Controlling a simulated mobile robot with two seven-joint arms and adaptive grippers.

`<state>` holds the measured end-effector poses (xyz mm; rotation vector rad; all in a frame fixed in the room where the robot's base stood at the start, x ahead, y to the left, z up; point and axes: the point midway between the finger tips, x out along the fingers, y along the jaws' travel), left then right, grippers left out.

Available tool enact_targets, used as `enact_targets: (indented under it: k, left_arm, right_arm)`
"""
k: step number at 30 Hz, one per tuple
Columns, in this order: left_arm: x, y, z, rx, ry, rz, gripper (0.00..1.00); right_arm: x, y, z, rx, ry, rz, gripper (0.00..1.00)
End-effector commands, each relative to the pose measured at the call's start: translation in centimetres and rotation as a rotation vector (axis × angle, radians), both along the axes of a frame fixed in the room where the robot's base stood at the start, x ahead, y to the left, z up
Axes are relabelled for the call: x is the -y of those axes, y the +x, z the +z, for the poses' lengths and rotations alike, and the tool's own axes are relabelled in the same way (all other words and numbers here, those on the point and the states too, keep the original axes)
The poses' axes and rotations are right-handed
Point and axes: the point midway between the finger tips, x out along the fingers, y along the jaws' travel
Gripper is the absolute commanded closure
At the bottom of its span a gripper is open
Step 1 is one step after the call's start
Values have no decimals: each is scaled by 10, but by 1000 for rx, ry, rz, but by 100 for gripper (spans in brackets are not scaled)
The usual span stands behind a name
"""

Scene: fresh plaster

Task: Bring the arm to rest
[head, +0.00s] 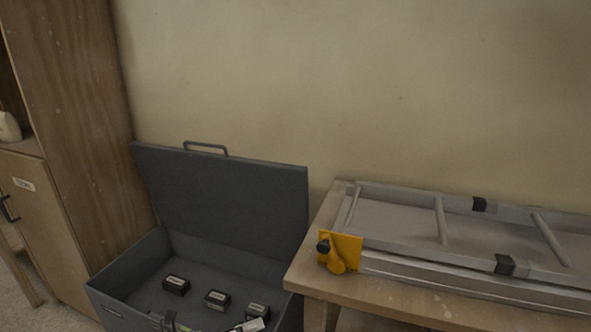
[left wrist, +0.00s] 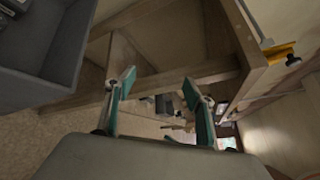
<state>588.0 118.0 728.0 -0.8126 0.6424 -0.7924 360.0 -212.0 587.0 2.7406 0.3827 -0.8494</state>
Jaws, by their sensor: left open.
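My left gripper (left wrist: 159,80) shows in the left wrist view with its two green-lined fingers spread apart and nothing between them. In the head view only small parts of it seem to show at the bottom edge, in front of the grey box (head: 222,200). The box stands with its lid up and also shows at the upper left of the left wrist view (left wrist: 40,88). My right gripper is in neither view.
Several small dark blocks, one of them here (head: 176,285), lie in the box. A wooden table (head: 400,312) at the right bears a grey ladder-like frame (head: 400,215) with a yellow clamp piece (head: 345,251). A wooden cabinet (head: 75,120) stands at the left.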

Motion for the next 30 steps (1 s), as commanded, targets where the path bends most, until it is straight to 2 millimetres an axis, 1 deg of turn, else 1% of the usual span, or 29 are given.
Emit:
enact_targets:
  k: [1, 5, 8, 11, 13, 15, 18, 22, 26, 27, 28, 30]
  left_arm:
    - [-8, -13, -6, -76, -85, 69, 46]
    - [-39, -34, -17, -276, -306, 272, 46]
    - [-70, -54, -34, -439, -458, 437, 46]
    - [-103, -81, -57, -606, -595, 608, 46]
    - [-125, -102, -74, -719, -679, 725, 46]
    - [-143, -124, -90, -816, -743, 827, 46]
    - [-163, -154, -109, -934, -817, 951, 46]
    - [-183, -191, -129, -1062, -887, 1087, 46]
    - [-198, -228, -145, -1177, -940, 1210, 46]
    - [-201, -240, -150, -1212, -954, 1247, 46]
    - [-200, -243, -151, -1226, -972, 1263, 46]
    - [-186, -239, -151, -1234, -1027, 1261, 46]
  right_arm:
    - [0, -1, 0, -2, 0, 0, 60]
    - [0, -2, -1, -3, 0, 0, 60]
    - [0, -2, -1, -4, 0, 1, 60]
    - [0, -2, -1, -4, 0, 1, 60]
    - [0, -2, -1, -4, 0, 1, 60]
    - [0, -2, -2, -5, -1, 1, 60]
    - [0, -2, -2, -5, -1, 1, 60]
    - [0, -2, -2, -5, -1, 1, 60]
    - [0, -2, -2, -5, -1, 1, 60]
    - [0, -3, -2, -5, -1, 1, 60]
    - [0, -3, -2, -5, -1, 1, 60]
    - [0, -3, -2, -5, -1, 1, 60]
